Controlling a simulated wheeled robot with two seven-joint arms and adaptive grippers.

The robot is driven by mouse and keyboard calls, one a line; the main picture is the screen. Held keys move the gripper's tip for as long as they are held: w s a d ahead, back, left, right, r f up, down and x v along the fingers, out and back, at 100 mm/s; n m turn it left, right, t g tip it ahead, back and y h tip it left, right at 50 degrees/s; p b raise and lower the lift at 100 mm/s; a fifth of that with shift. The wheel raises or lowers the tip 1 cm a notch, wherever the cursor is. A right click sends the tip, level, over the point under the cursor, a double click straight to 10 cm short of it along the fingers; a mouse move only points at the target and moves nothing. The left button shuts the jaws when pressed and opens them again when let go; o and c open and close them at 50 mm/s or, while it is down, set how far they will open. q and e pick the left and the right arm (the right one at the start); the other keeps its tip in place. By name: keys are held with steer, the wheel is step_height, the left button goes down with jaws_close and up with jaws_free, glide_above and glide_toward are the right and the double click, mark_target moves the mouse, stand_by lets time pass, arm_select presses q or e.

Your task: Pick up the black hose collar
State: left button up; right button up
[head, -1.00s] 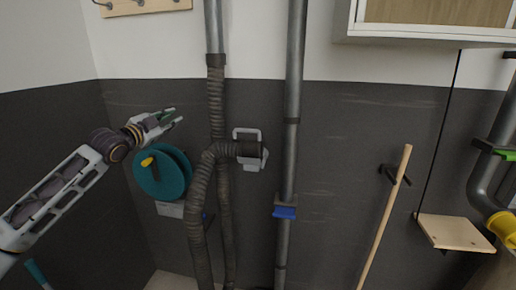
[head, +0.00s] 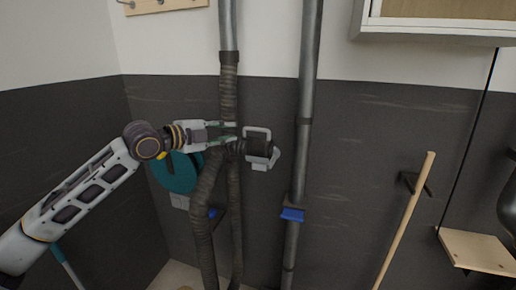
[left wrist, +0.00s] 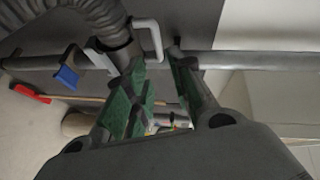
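The black hose collar (head: 258,147) is the dark cylinder at the end of the grey ribbed hose (head: 207,190), seated at a white wall bracket (head: 257,131) in the head view. In the left wrist view the collar (left wrist: 124,57) shows at the upper left, partly behind a finger. My left gripper (head: 232,134) points right, just left of the collar and by the hose bend. Its green-padded fingers are apart, with nothing seen held between them. Whether a finger touches the hose cannot be told. My right gripper is not in view.
A teal reel (head: 178,174) hangs behind my left arm. A vertical grey pipe (head: 308,110) with a blue clip (head: 292,215) stands right of the bracket. A wooden pole (head: 405,220) and a small shelf (head: 475,249) are farther right.

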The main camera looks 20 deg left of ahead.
mark_target(256, 129)
arm_select(q)
steer(key=shift+f+m, duration=0.1)
steer(key=shift+m, duration=0.7)
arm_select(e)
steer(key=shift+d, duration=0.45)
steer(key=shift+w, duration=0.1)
